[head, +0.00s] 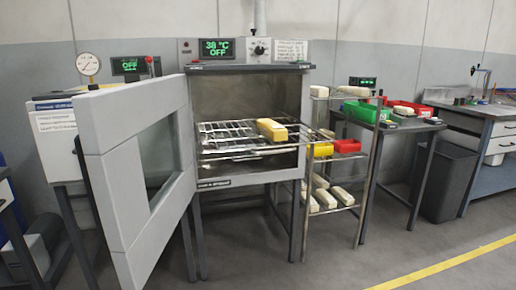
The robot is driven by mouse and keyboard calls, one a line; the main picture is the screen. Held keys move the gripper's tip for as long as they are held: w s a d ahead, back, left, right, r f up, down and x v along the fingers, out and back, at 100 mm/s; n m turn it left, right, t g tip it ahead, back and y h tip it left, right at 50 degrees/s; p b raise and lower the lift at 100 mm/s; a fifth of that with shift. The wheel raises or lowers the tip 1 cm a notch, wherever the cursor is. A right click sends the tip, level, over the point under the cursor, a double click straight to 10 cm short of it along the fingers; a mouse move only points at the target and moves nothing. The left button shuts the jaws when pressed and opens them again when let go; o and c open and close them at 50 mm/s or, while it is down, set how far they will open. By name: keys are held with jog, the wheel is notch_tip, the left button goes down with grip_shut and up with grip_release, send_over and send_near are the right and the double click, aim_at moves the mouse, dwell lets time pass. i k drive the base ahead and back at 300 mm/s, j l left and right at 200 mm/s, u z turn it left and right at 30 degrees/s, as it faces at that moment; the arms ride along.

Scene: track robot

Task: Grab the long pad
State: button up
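Several pad-like blocks are in the head view, and I cannot tell for certain which is the long pad. A yellow block (271,130) with a paler side lies on the wire rack (225,143) of the open oven. Cream blocks lie on the shelf cart to the right of the oven: one on its top level (320,92), and several on its lower level, including a long one (342,195). Another cream block (353,91) shows behind the cart's top, near a green bin. My gripper is not in view.
The oven door (135,165) stands wide open to the left, toward me. The cart (362,185) also carries a yellow bin (322,150) and a red bin (347,146). A green bin (364,112) is at the right. The floor (350,262) in front is clear.

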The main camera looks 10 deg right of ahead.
aim_at(275, 131)
jog(key=z, duration=0.5)
jog(key=i+j+z, duration=0.15)
jog(key=z, duration=0.25)
jog(key=i+j+z, duration=0.15)
jog(key=z, duration=0.25)
jog(key=i+j+z, duration=0.1)
jog(key=j+z, duration=0.3)
jog(key=i+j, duration=0.1)
jog(key=j, duration=0.3)
jog(key=i+j+z, duration=0.15)
jog(key=j, duration=0.7)
jog(key=i+z, duration=0.05)
